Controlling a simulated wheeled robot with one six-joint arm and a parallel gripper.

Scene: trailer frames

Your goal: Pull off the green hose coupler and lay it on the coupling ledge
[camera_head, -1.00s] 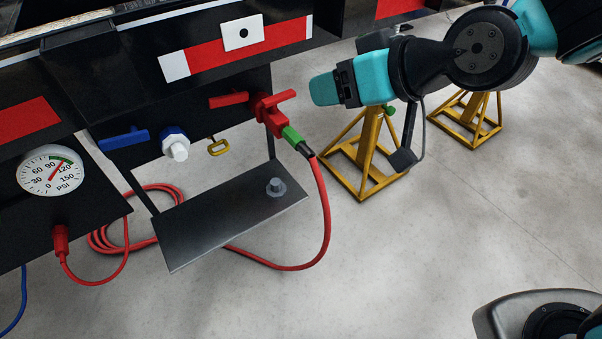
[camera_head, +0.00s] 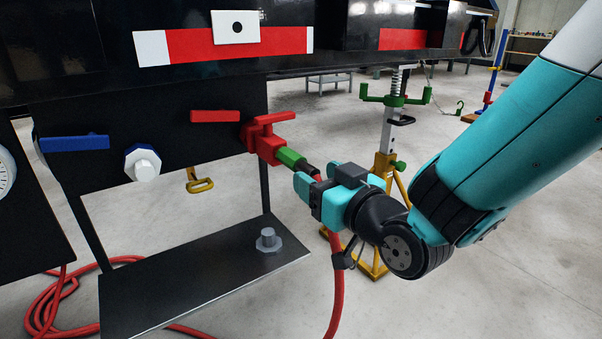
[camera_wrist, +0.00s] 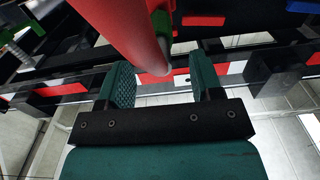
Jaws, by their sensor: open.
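The green hose coupler (camera_head: 291,158) sits on the red valve fitting (camera_head: 268,140) on the black panel, with the red hose (camera_head: 337,270) hanging from its black end. My gripper (camera_head: 308,182) is open just right of and below the coupler, close to the hose end. In the wrist view the two teal jaws (camera_wrist: 165,85) stand apart, and the red hose (camera_wrist: 122,30) crosses in front of them. The green coupler (camera_wrist: 163,22) shows partly behind the hose there. Whether the jaws touch the hose, I cannot tell. The coupling ledge (camera_head: 180,285) is a dark metal plate below the panel.
A grey bolt (camera_head: 268,240) stands on the ledge near its right end. A blue handle (camera_head: 75,143), a white-blue fitting (camera_head: 143,164) and a red handle (camera_head: 214,116) are on the panel. A yellow jack stand (camera_head: 385,165) stands behind my gripper. Most of the ledge is bare.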

